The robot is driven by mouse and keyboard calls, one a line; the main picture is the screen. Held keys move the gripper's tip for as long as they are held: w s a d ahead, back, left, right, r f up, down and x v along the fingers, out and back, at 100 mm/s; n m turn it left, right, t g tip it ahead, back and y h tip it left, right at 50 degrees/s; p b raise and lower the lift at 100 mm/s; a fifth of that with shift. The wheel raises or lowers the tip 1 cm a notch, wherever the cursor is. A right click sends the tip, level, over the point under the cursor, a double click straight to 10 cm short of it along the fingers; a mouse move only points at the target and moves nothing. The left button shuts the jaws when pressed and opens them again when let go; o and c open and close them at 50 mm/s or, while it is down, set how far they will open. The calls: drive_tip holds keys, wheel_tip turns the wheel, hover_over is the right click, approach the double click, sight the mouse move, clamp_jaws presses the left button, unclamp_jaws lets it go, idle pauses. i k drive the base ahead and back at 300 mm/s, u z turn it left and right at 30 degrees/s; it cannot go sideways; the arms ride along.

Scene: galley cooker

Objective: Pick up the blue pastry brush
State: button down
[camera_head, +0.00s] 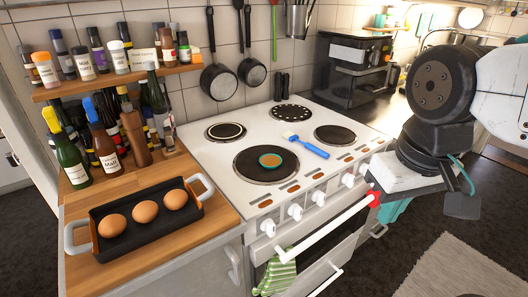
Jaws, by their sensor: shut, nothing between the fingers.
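The blue pastry brush (311,149) lies flat on the white cooker top (240,190), between the burners. Its blue handle points to the lower right, and its pale bristle head points to the upper left. Nothing covers it. Part of my arm shows at the right edge, as a large black joint and a white link.
A small teal-rimmed bowl (270,160) sits on the front left burner. A black tray (150,227) with eggs stands on the wooden counter at left, below bottles. A black coffee machine (352,68) stands behind the cooker at right. Pans (219,82) hang on the wall.

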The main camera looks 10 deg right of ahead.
sight(292, 137)
drive_tip(key=z, duration=0.55)
drive_tip(key=k, duration=0.65)
drive_tip(key=z, duration=0.65)
drive_tip(key=i, duration=1.25)
drive_tip(key=u, duration=1)
drive_tip(key=i, duration=0.35)
drive_tip(key=u, duration=0.35)
